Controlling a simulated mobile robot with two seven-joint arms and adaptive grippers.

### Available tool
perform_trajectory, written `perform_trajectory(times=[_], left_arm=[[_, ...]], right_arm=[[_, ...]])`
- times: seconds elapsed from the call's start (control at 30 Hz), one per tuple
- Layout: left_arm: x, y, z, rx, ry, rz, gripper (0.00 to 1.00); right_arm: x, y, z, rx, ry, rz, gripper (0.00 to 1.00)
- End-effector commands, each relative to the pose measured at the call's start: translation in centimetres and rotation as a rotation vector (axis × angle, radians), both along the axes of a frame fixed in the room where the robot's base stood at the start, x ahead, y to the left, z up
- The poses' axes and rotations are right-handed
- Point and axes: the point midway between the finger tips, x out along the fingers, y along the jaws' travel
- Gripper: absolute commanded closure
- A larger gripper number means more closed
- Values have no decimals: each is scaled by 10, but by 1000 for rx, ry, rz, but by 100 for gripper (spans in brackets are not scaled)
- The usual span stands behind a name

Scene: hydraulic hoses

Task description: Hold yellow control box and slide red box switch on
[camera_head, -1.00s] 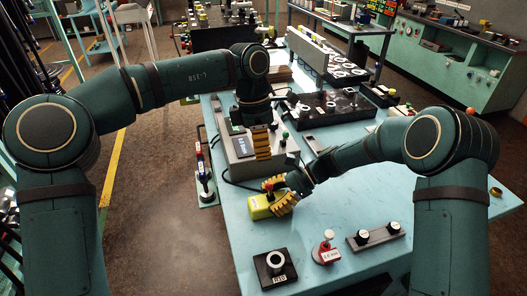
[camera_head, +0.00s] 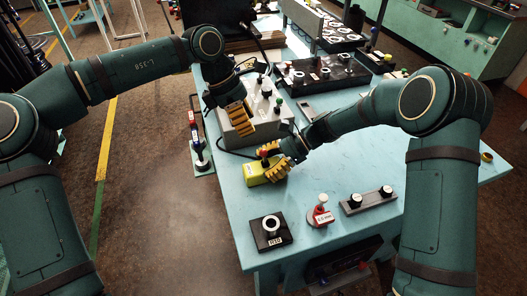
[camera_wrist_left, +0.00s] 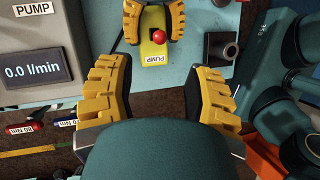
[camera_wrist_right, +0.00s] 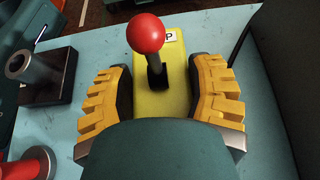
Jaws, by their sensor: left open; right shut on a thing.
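The yellow control box (camera_head: 256,174) lies on the blue table near its left edge. A lever with a red ball knob (camera_wrist_right: 146,34) stands up from it, and a PUMP label (camera_wrist_left: 155,58) shows on its top in the left wrist view. My right gripper (camera_head: 273,163) is shut on the box, its yellow fingers (camera_wrist_right: 160,95) on both sides of it. The lever stands between those fingers.
The grey pump unit (camera_head: 226,136) has a display reading 0.0 l/min (camera_wrist_left: 33,73). A black block with a ring (camera_head: 271,238), a red-based fitting (camera_head: 320,214) and a grey bar with two knobs (camera_head: 368,201) stand at the front.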

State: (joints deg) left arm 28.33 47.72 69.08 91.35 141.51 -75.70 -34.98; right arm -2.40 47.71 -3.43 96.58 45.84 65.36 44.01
Motion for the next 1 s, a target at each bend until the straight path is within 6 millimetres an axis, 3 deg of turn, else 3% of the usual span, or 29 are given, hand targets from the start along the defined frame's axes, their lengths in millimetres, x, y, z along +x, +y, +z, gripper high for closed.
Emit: perform_trajectory(times=[0.3,0.5,0.7,1.0], left_arm=[[-8,-24,-56,1,3,-3,48],[-11,-36,-83,2,2,-2,48],[-12,-41,-95,1,1,0,48],[-12,-42,-96,1,0,0,48]], right_arm=[[0,0,0,0,0,0,83],[0,0,0,0,0,0,83],[0,0,0,0,0,0,83],[0,0,0,0,0,0,83]])
